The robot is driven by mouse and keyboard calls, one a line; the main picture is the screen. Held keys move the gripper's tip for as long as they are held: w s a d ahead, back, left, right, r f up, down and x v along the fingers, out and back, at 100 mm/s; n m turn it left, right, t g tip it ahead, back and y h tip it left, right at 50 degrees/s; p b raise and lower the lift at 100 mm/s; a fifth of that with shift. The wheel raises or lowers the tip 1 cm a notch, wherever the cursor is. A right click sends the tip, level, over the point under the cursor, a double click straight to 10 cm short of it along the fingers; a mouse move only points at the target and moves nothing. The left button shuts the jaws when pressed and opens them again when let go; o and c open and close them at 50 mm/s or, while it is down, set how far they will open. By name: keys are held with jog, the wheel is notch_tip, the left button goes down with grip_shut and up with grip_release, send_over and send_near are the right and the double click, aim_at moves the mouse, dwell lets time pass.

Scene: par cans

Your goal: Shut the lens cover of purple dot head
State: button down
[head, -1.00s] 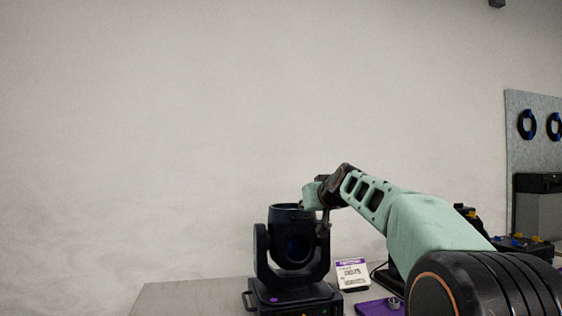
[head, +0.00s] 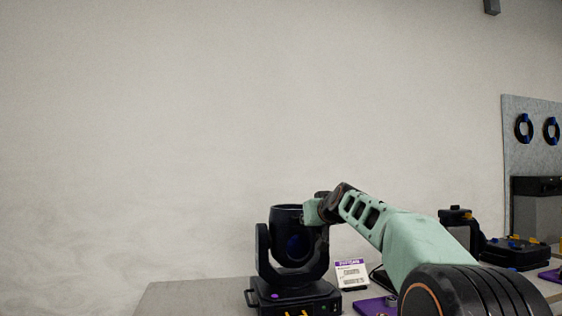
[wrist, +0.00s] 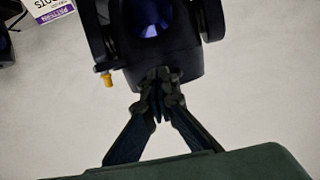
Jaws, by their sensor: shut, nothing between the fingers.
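The purple dot head (head: 288,245) is a black moving-head light on the table, with a purple dot (head: 275,295) on its base. Its barrel stands upright in its yoke, with a dark blue face toward the head camera. In the wrist view the barrel (wrist: 165,55) fills the top middle, with a blue glassy patch (wrist: 150,18). I cannot make out a separate lens cover. My gripper (wrist: 158,92) is shut and empty, its fingertips at the barrel's lower edge in that view; contact is unclear. In the head view the wrist is at the barrel's upper right, fingers hidden.
A white card with a purple band (head: 351,273) stands right of the light, near a purple mat (head: 375,306). Another black device (head: 458,222) and a black case with coloured knobs (head: 515,252) are further right. The table's left part (head: 190,298) is clear.

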jog(key=shift+w+f, duration=0.1)
jog(key=shift+f, duration=0.2)
